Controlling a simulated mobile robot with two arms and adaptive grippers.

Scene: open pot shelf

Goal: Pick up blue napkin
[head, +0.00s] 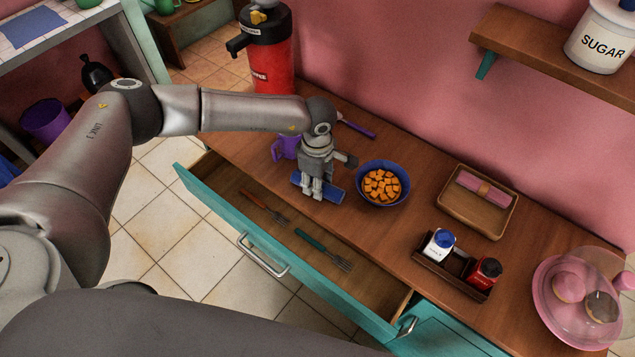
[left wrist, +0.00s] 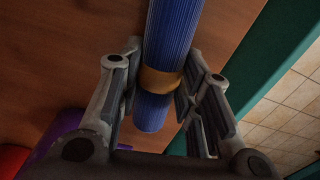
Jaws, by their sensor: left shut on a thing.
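The blue napkin (head: 334,194) is rolled, with a tan ring around it, on or just above the wooden counter near its front edge, beside the open drawer. In the left wrist view the roll (left wrist: 172,35) runs between the fingers, with its tan ring (left wrist: 160,81) close to them. My left gripper (head: 313,190) points down over the napkin and is shut on it; its fingers (left wrist: 158,92) sit on either side of the roll. I cannot tell whether the napkin still touches the counter. My right gripper is not in view.
A blue bowl (head: 371,201) of orange cubes stands right of the gripper, a purple mug (head: 284,148) behind it. The open teal drawer (head: 330,298) holds two forks. A tray (head: 476,221) with a pink napkin, a shaker caddy (head: 425,263) and a domed stand (head: 550,318) are farther right.

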